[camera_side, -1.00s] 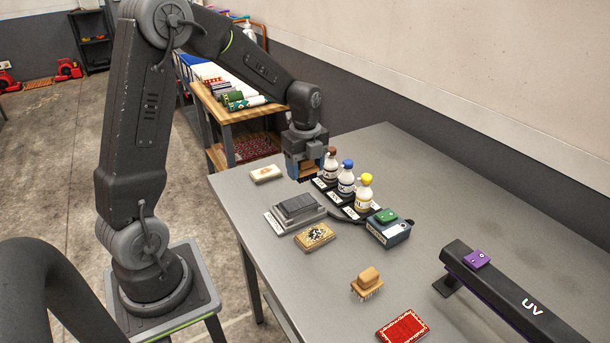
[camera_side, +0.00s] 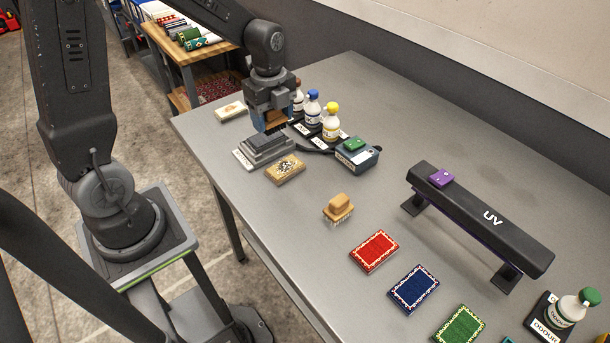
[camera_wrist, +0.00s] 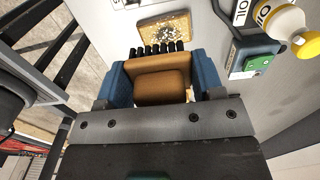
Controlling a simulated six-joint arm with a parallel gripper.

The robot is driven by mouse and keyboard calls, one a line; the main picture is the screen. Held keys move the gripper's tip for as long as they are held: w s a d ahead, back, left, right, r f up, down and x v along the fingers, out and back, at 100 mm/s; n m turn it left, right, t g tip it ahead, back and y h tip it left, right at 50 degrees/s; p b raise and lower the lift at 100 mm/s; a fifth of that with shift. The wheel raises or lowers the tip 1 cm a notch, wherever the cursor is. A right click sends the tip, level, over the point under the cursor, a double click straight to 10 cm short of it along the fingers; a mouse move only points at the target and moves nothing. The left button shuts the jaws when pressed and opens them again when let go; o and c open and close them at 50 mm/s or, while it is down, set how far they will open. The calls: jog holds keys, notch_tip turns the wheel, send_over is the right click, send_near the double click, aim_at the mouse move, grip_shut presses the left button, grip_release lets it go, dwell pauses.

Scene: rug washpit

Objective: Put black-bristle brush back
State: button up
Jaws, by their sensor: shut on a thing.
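My gripper (camera_side: 272,122) is shut on the black-bristle brush, with its blue fingers on either side of it. In the wrist view the brush (camera_wrist: 158,84) shows a brown wooden body between the fingers (camera_wrist: 158,78), with a row of black bristles at its far edge. In the side view only a little brown of it shows between the fingers. The gripper hangs over the table just behind the grey stepped block (camera_side: 264,147) and left of the bottles. I cannot tell whether the brush touches anything below.
Bottles (camera_side: 331,124) stand on a black labelled holder close right of the gripper. Nearby are a speckled tan sample (camera_side: 285,169), a grey box with a green top (camera_side: 357,155) and a pale-bristle brush (camera_side: 338,208). A UV bar (camera_side: 480,220) stands right.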

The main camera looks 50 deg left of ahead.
jog(key=s+d, duration=0.1)
jog(key=d, duration=0.2)
send_over(316, 194)
notch_tip(316, 194, down, 7)
jog(key=shift+d+f, duration=0.1)
jog(key=shift+f, duration=2.1)
jog(key=o, duration=0.9)
jog(key=shift+f, duration=0.1)
